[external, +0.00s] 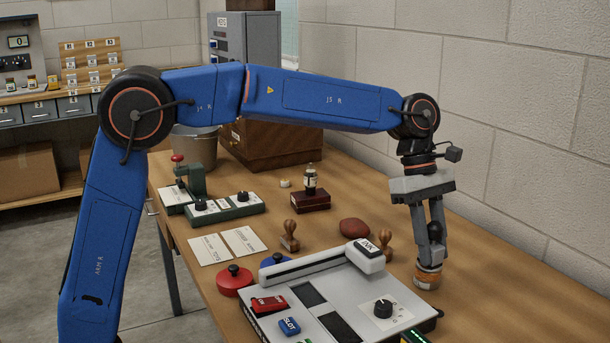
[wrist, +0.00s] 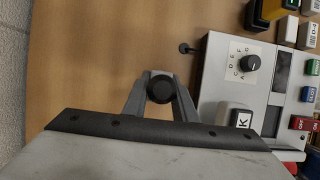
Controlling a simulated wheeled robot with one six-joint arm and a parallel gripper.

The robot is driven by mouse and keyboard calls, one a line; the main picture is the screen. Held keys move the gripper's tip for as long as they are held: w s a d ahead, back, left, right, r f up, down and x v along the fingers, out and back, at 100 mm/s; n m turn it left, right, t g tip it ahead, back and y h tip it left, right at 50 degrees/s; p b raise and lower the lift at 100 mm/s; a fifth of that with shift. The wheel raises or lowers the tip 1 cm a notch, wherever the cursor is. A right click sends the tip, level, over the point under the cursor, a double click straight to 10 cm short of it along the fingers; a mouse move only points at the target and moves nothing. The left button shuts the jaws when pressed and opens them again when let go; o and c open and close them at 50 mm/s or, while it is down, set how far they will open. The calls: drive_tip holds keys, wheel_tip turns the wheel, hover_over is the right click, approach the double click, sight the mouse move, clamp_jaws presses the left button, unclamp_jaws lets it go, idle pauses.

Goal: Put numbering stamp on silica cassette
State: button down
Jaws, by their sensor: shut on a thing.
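My gripper (external: 429,262) points down at the right of the table, beside the grey stamping machine. Its fingers are shut on a small round jar-like thing (external: 428,278) with an orange-brown body and pale band. In the wrist view its black round top (wrist: 160,89) sits between the fingertips. I cannot tell whether its bottom touches the table. Two wooden-handled stamps stand on the table, one (external: 290,236) left of the machine's arm and one (external: 386,245) behind the machine. I cannot tell which thing is the numbering stamp or which is the silica cassette.
A dark red box (external: 310,201) bearing a bottle, a brown lump (external: 354,229) and a green press (external: 195,178) stand farther back. The wall borders the right; bare table surrounds my gripper.

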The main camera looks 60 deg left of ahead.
drive_tip(key=c, duration=1.4)
unclamp_jaws()
drive_tip(key=shift+c, duration=0.2)
drive_tip(key=v, duration=1.2)
drive_tip(key=shift+s+r, duration=0.1)
drive_tip(key=s+a+f+m+y, duration=0.2)
drive_tip(key=s+a+m, duration=0.2)
drive_tip(key=s, duration=0.7)
drive_tip(key=s+a+f+m+y, duration=0.2)
drive_tip(key=s+a+m, duration=0.3)
drive_tip(key=s, duration=0.7)
drive_tip(key=s+a+f+m+t+y, duration=0.1)
drive_tip(key=s+a+f+m+y, duration=0.1)
drive_tip(key=s, duration=0.9)
drive_tip(key=shift+s+a+f+m, duration=0.1)
drive_tip(key=shift+a+f+m, duration=0.15)
drive_tip(key=shift+a+m, duration=0.45)
drive_tip(key=shift+s+a+f+m, duration=0.1)
drive_tip(key=shift+a+f+m, duration=0.1)
drive_tip(key=shift+a+m, duration=0.45)
drive_tip(key=s+a+f+m+t+h, duration=0.1)
drive_tip(key=s+a+f+m+t, duration=0.2)
drive_tip(key=s+a+f, duration=0.3)
drive_tip(key=s+f+m, duration=0.1)
drive_tip(key=s+f, duration=0.3)
drive_tip(key=f, duration=0.3)
drive_tip(key=shift+s+f+t+h, duration=0.2)
drive_tip(key=shift+t+h, duration=0.1)
drive_tip(key=shift+t, duration=0.1)
